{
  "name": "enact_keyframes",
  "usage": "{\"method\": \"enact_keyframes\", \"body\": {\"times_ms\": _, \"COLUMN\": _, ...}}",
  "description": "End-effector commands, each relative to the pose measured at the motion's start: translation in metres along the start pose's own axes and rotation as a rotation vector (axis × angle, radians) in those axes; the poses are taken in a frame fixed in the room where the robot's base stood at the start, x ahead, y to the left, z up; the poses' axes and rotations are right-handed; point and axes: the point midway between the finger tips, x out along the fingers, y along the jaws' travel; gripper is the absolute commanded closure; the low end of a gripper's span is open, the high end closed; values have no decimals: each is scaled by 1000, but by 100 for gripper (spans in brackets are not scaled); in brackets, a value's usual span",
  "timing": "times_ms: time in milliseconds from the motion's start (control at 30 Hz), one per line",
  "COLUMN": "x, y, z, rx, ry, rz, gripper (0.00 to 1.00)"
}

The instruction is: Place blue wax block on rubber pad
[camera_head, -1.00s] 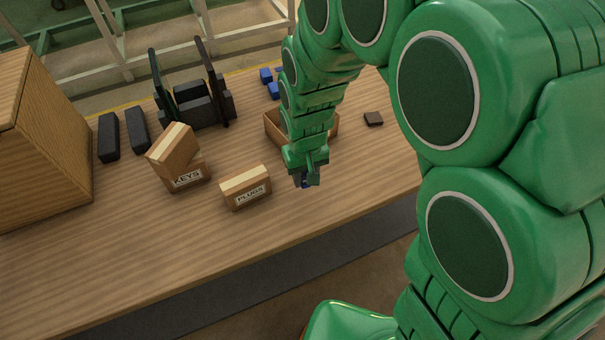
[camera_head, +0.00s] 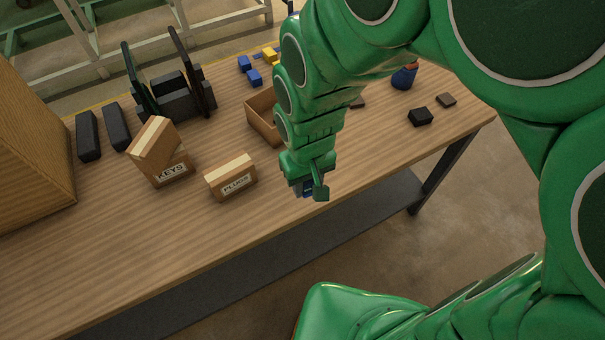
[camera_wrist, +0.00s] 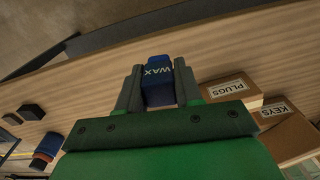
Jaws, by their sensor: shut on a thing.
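The blue wax block (camera_wrist: 158,80), labelled WAX, is between the two fingers of my gripper (camera_wrist: 157,88) in the wrist view. In the head view my gripper (camera_head: 309,190) is shut on it near the table's front edge, and only a bit of blue shows. I cannot tell for sure which dark piece is the rubber pad. A flat dark piece (camera_head: 446,100) lies at the right end of the table, apart from my gripper. Another flat dark piece (camera_head: 357,102) is partly hidden behind my arm. A thicker black block (camera_head: 420,116) lies beside the first piece.
A PLUGS box (camera_head: 230,177) and a KEYS box (camera_head: 160,165) stand left of my gripper. An open brown box (camera_head: 262,118) is behind my arm. A blue and orange item (camera_head: 404,77) stands at the right back. The table right of my gripper is mostly clear.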

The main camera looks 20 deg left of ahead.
Motion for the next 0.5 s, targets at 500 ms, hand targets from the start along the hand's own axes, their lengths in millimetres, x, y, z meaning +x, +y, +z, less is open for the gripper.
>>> {"method": "enact_keyframes", "body": {"times_ms": 500, "x": -5, "y": 18, "z": -8, "rx": 93, "ry": 1, "rz": 1, "gripper": 95}}
